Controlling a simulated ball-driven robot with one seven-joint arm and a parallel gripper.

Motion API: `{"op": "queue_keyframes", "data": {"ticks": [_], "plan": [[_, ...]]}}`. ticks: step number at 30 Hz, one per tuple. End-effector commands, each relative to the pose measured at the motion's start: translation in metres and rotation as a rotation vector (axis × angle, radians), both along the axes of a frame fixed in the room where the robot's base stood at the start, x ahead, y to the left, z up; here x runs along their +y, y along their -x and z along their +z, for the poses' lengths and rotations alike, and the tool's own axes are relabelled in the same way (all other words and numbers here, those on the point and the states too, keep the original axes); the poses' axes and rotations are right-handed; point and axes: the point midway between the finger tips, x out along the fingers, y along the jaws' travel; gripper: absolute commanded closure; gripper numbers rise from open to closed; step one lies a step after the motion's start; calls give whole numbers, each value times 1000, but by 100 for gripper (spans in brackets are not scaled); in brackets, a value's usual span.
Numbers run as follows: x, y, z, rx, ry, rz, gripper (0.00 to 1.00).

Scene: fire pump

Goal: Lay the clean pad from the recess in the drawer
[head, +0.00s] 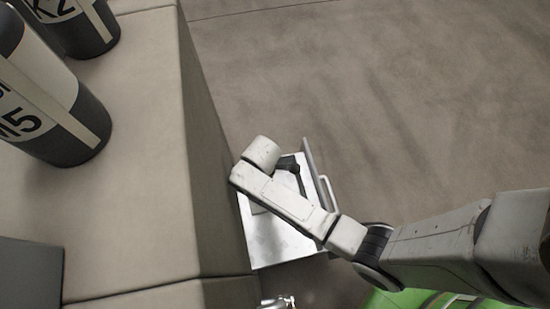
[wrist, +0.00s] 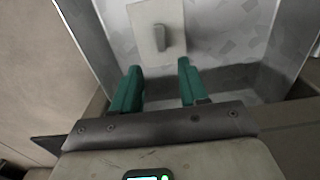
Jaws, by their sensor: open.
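The open drawer (head: 277,246) juts from the side of the beige block in the head view, with a pale, bright floor and a handle on its outer front. In the wrist view its patterned grey floor (wrist: 222,38) and side walls show. My gripper (wrist: 157,66) has two green fingers, spread apart and empty. In the picture the pad's grip stands just beyond the fingertips, between their lines.
The beige block (head: 130,200) stands left of the drawer, with dark-and-white cylinders (head: 50,95) on top. Open floor (head: 380,100) lies to the right and beyond. A green surface (head: 420,302) shows at the bottom right.

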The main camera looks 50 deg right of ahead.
Motion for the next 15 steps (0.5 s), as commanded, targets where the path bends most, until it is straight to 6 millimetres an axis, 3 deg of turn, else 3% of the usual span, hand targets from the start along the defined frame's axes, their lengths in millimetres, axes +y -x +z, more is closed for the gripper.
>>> {"op": "queue_keyframes", "data": {"ticks": [8,11,15], "plan": [[-4,11,9,-5,-2,-70,56],[-10,30,28,-20,-7,-209,56],[-25,71,71,-44,-14,-488,56]]}}
